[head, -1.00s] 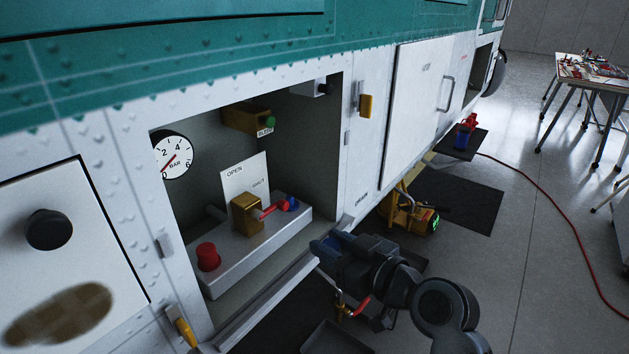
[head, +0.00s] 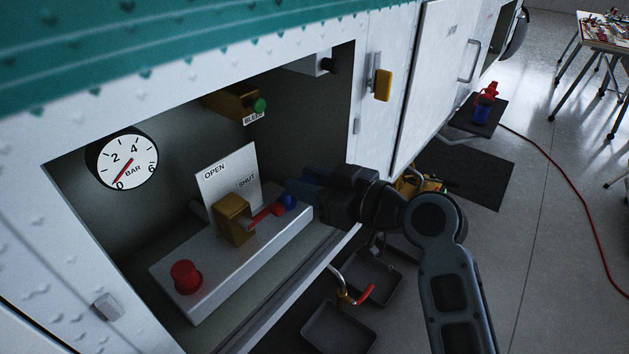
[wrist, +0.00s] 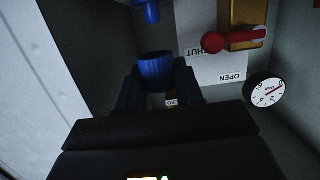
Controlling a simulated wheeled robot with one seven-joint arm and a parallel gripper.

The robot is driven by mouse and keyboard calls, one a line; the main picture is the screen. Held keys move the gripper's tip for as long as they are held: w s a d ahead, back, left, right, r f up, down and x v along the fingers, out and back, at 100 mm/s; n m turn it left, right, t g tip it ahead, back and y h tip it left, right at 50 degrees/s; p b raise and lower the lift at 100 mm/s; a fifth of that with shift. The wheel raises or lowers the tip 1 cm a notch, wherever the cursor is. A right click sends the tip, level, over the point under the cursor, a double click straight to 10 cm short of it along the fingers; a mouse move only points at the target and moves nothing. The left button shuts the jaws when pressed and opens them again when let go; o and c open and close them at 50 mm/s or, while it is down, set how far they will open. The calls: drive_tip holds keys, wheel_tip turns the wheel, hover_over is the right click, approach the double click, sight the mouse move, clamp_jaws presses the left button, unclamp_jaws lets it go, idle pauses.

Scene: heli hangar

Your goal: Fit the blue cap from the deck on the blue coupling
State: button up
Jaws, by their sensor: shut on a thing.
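The blue cap (wrist: 157,72) is between the fingers of my gripper (wrist: 158,85) in the wrist view. My gripper is shut on it. The blue coupling (wrist: 149,10) shows at the top of the wrist view, with a visible gap between it and the cap. In the head view the coupling (head: 289,202) sits at the right end of a grey block inside the open bay. My gripper (head: 303,189) reaches in from the right, close beside the coupling. The cap cannot be made out clearly in the head view.
A brass valve (head: 234,219) with a red lever (head: 266,215) stands just left of the coupling. A red knob (head: 186,277) is on the block's left end. A gauge (head: 122,159) and a green-tipped bleed fitting (head: 259,105) are further back. The bay's sill and right wall are near my arm.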

drive_tip(key=shift+x, duration=1.55)
drive_tip(key=shift+b+x, duration=0.95)
drive_tip(key=shift+x, duration=0.35)
drive_tip(key=shift+f, duration=0.15)
drive_tip(key=shift+s+d, duration=0.1)
drive_tip(key=shift+s, duration=0.05)
drive_tip(key=shift+f+b, duration=1.6)
drive_tip(key=shift+b, duration=0.8)
idle(2.2)
